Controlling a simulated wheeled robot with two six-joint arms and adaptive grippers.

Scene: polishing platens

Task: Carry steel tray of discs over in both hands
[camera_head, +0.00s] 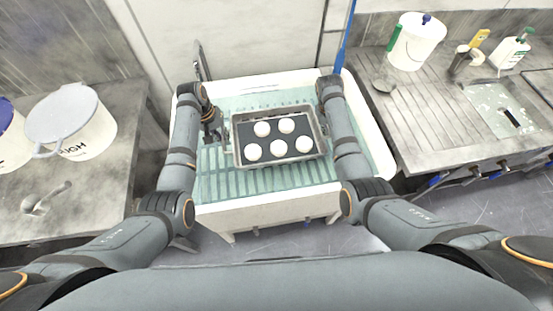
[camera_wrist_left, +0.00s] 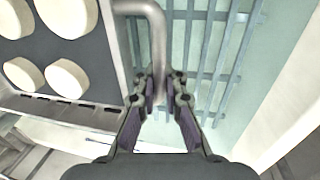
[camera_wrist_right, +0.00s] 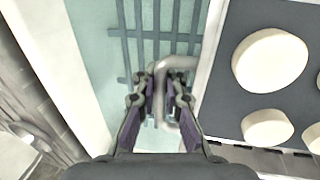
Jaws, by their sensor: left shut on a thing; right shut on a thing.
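The steel tray (camera_head: 238,161) is over the slatted rack of the pale sink in the head view, with several white discs (camera_head: 262,129) on its dark lining. My left gripper (camera_head: 217,134) is at the tray's left side. In the left wrist view its fingers (camera_wrist_left: 158,90) are shut on the tray's bent handle (camera_wrist_left: 157,35). My right gripper (camera_wrist_right: 160,90) is shut on the other handle (camera_wrist_right: 188,125) in the right wrist view. In the head view my right arm hides that gripper's fingers. The tray looks about level; I cannot tell whether it touches the rack.
The sink (camera_head: 270,210) has a raised white rim around the slatted rack (camera_head: 215,180). At left, a counter holds a large white bucket (camera_head: 85,135). At right, a ribbed steel drainer (camera_head: 425,115) holds a smaller white bucket (camera_head: 412,50) and bottles. A tap (camera_head: 200,65) stands at the back.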

